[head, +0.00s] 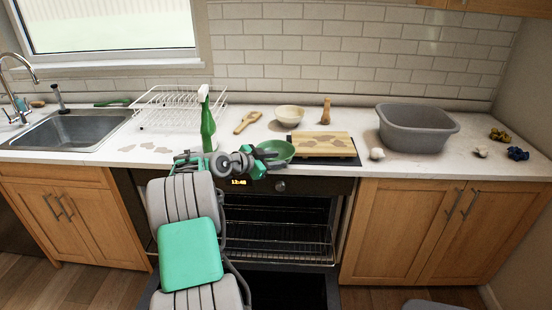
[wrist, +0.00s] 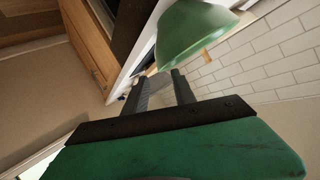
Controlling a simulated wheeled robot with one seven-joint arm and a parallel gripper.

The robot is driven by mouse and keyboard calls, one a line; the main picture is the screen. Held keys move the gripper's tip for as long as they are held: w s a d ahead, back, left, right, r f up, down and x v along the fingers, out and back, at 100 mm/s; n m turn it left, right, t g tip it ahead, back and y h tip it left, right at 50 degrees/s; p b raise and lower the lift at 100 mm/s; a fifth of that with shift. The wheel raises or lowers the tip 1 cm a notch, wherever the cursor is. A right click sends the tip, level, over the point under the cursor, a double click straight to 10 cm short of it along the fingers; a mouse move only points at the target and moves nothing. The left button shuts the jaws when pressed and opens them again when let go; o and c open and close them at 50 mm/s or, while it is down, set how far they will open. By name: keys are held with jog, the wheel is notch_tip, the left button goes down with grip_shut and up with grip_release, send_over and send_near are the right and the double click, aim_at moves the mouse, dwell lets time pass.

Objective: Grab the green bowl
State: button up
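The green bowl (head: 278,150) is at the front edge of the counter, above the oven and left of the cutting board, in the head view. In the wrist view the green bowl (wrist: 196,32) fills the top middle, appearing tilted because that view is rolled. My gripper (head: 268,159) reaches to the bowl's left front side. In the wrist view the two dark fingers of my gripper (wrist: 158,77) stand apart with an empty gap between them. The bowl lies just past the fingertips; I cannot tell whether one touches it.
A wooden cutting board (head: 322,144) lies right of the bowl, with a cream bowl (head: 289,115) behind. A green spray bottle (head: 208,127) stands left, near my arm. A grey basin (head: 418,128) is farther right. The oven (head: 280,227) below is open.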

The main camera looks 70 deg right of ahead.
jog(key=p+x, duration=0.1)
jog(key=x, duration=0.3)
jog(key=shift+s+d+f, duration=0.1)
jog(key=shift+s+d, duration=0.05)
jog(key=shift+d, duration=0.2)
grip_shut()
dwell(1.0)
